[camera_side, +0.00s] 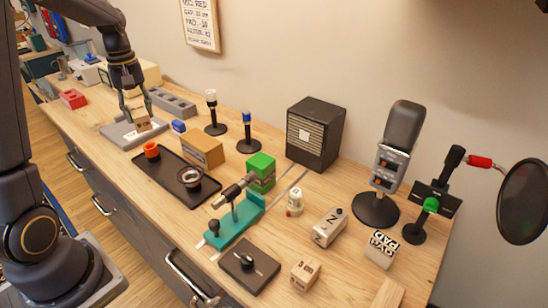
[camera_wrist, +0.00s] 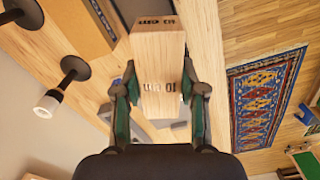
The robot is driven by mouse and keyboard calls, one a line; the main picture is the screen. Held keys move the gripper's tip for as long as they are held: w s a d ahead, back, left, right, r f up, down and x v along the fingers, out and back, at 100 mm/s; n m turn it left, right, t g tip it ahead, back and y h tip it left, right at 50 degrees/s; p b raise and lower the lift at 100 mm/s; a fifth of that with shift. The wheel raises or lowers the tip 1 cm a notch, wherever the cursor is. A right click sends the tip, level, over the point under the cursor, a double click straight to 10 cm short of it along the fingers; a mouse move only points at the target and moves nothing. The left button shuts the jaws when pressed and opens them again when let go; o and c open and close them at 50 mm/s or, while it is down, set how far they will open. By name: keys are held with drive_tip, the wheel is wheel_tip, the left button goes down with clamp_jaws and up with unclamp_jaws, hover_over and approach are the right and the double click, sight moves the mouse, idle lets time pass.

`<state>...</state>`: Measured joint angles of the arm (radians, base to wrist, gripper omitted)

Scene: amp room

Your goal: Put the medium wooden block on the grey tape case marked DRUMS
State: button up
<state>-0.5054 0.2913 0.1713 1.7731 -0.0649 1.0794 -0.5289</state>
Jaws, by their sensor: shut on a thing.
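My gripper (camera_side: 134,102) is shut on a light wooden block (camera_side: 141,119) at the back left in the side view. In the wrist view the block (camera_wrist: 160,75) sits upright between the two fingers of my gripper (camera_wrist: 158,78), with dark print on its faces. A flat grey case (camera_side: 116,133) lies on the bench under the block. I cannot read its marking, nor tell whether the block touches it. Another wooden block (camera_side: 305,274) with print stands at the front of the bench. A pale wooden piece (camera_side: 388,293) is cut off at the bottom edge.
A black tray (camera_side: 160,178) with an orange ring (camera_side: 151,149) and a round dish lies in front of the case. A brown box (camera_side: 202,151), a blue block (camera_side: 178,127) and a grey slotted box (camera_side: 175,104) stand nearby. A red block (camera_side: 73,98) is at left.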

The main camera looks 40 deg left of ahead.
drive_tip(key=s+a+n, duration=0.4)
drive_tip(key=s+a, duration=0.5)
hover_over(126, 139)
wheel_tip(126, 139, down, 10)
drive_tip(key=shift+s+d+f, duration=0.1)
drive_tip(key=shift+d, duration=0.05)
drive_tip(key=shift+f, duration=1.55)
drive_tip(key=shift+f, duration=0.1)
drive_tip(key=o, duration=1.2)
